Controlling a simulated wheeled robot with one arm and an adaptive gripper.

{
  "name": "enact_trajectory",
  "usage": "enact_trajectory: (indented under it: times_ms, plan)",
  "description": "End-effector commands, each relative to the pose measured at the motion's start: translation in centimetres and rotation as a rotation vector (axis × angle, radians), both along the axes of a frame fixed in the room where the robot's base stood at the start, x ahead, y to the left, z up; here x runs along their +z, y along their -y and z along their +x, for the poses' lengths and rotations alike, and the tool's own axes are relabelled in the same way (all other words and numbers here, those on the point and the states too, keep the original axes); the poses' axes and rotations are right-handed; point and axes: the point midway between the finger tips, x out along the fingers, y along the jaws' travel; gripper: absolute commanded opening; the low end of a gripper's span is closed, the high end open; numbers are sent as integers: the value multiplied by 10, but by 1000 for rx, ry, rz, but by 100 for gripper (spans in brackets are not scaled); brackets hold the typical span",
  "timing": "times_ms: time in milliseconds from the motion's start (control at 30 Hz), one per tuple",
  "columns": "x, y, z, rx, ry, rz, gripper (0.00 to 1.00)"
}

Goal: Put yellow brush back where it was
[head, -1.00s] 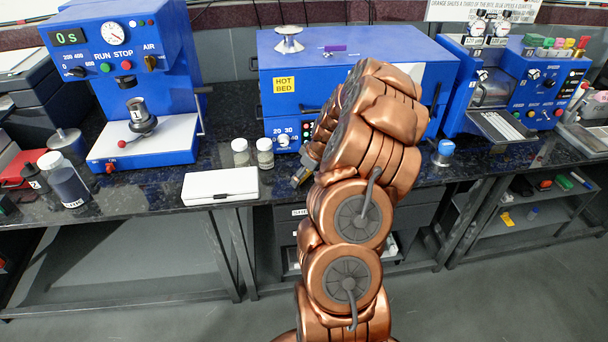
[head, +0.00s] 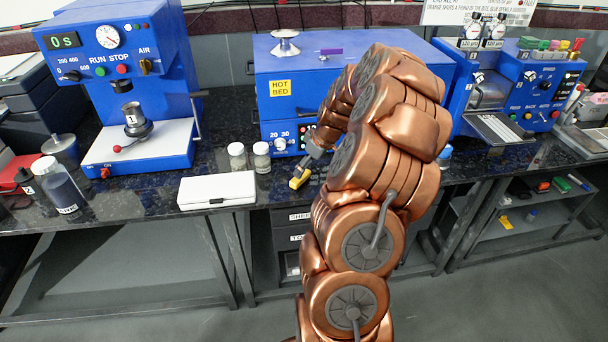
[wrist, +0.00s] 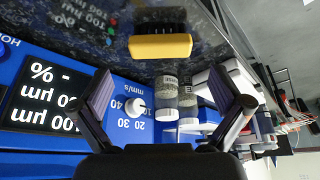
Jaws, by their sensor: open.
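The yellow brush (head: 299,179) is near the front edge of the dark counter, just right of the white case. In the wrist view the yellow brush (wrist: 160,47) shows as a yellow block with a dark strip along one side. My gripper (head: 313,161) is just behind and above it in the head view. In the wrist view my gripper (wrist: 163,82) is open, its two dark fingers spread wide with nothing between them. The brush appears just beyond the fingertips, apart from both.
The blue hot bed machine (head: 290,55) stands behind my gripper. Two small vials (head: 262,157) and the white case (head: 217,190) are to the left. A small yellow item (head: 505,222) lies on the right lower shelf. My arm hides part of the counter.

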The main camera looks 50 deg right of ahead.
Motion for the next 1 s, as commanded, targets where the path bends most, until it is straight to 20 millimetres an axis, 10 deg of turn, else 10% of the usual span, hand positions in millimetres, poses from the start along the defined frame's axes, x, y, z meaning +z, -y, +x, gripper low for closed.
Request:
enact_trajectory:
  times_ms: [667,1000]
  plan:
    - [49,-6,-18,7,-5,6,100]
    - [87,-159,-14,92,-109,77,100]
